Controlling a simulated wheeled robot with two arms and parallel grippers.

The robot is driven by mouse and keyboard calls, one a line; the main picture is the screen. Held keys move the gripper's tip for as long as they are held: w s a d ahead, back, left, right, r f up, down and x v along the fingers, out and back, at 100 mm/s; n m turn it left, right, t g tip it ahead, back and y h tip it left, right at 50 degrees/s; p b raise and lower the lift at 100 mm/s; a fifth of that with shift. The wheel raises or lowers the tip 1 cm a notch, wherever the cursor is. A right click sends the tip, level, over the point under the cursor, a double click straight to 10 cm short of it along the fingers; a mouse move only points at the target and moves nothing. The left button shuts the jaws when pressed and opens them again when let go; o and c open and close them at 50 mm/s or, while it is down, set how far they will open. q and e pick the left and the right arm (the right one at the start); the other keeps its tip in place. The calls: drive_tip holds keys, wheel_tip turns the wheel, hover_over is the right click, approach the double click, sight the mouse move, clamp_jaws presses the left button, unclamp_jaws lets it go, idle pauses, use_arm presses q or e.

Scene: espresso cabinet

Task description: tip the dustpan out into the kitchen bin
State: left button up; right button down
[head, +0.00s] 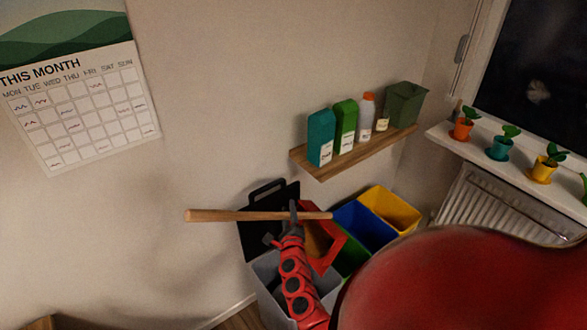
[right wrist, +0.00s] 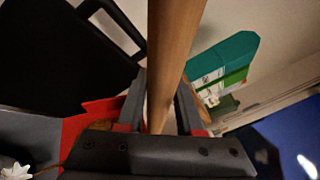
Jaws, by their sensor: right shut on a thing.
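My right gripper (head: 293,212) is shut on a wooden handle (head: 225,215) that lies nearly level across the head view. In the right wrist view the handle (right wrist: 175,50) passes between the fingers (right wrist: 160,105). Below my arm stands a grey bin (head: 265,270) with a raised black lid (head: 258,225). My left gripper is out of view.
A blue bin (head: 365,228) and a yellow bin (head: 395,210) stand to the right. A wooden shelf (head: 345,158) with cartons and a green container (head: 405,103) hangs above. A radiator (head: 490,210) is under the windowsill. My red body part covers the lower right.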

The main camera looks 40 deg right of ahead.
drive_tip(key=shift+w+a+f+n+b, duration=0.2)
drive_tip(key=shift+a+f+n+b, duration=0.3)
drive_tip(key=shift+a+f+b, duration=0.7)
drive_tip(key=w+a+f+n+t+b, duration=0.1)
drive_tip(key=a+f+n+t+b, duration=0.2)
drive_tip(key=a+f+n+b, duration=0.2)
drive_tip(key=w+a+f+n+t+y+b, duration=0.1)
drive_tip(key=a+f+n+t+b, duration=0.2)
drive_tip(key=a+f+n+b, duration=0.3)
drive_tip(key=shift+w+a+f+b, duration=0.3)
drive_tip(key=shift+a+f+b, duration=2.5)
drive_tip(key=shift+f, duration=1.1)
drive_tip(key=shift+d, duration=0.2)
